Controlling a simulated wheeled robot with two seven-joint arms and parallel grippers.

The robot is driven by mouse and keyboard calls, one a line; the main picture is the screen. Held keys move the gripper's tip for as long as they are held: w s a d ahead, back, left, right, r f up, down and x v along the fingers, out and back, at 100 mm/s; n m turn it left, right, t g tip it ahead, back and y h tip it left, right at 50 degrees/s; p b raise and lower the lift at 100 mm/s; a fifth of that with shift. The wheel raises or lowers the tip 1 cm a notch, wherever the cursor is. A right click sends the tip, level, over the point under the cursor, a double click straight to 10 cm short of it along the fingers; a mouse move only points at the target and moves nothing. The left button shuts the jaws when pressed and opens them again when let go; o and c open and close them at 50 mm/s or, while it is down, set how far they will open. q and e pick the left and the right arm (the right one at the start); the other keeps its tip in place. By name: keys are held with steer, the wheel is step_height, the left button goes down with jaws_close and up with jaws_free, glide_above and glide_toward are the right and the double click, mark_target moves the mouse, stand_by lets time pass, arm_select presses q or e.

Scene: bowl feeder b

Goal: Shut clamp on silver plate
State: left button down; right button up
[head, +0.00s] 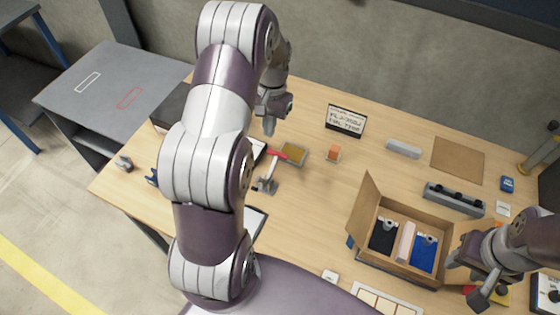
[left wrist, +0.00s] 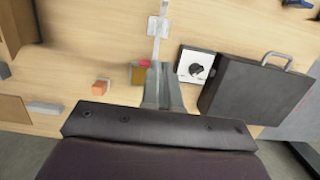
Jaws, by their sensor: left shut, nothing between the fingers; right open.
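The clamp, with a red handle (head: 277,154) and a silver arm, stands on a small silver plate (head: 265,186) on the wooden table. A grey holder with a yellow pad (head: 294,153) is beside the handle. My left gripper (head: 269,129) is shut and empty, above and behind the clamp. In the left wrist view my left fingers (left wrist: 163,92) partly cover the clamp; the plate (left wrist: 158,26) shows beyond them and a bit of red handle beside them. Whether the clamp is open or shut is unclear. My right gripper (head: 476,283) is open at the lower right, far from the clamp.
An open cardboard box (head: 395,262) with several items stands right of centre. A dark case (left wrist: 255,90) lies near my left gripper. The table between clamp and box is clear.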

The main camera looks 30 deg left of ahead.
arm_select(q)
steer(key=s+f+p, duration=0.1)
steer(key=f, duration=0.2)
steer(key=s+f+p, duration=0.2)
steer(key=f, duration=0.2)
steer(key=s+f+p, duration=0.1)
steer(key=f+p, duration=0.1)
steer(key=f, duration=0.2)
steer(key=shift+s+d+f, duration=0.1)
steer(key=shift+s+d, duration=0.05)
steer(key=shift+s+f, duration=0.25)
steer(key=shift+s, duration=0.2)
steer(key=shift+f, duration=0.1)
steer(key=shift+w, duration=0.1)
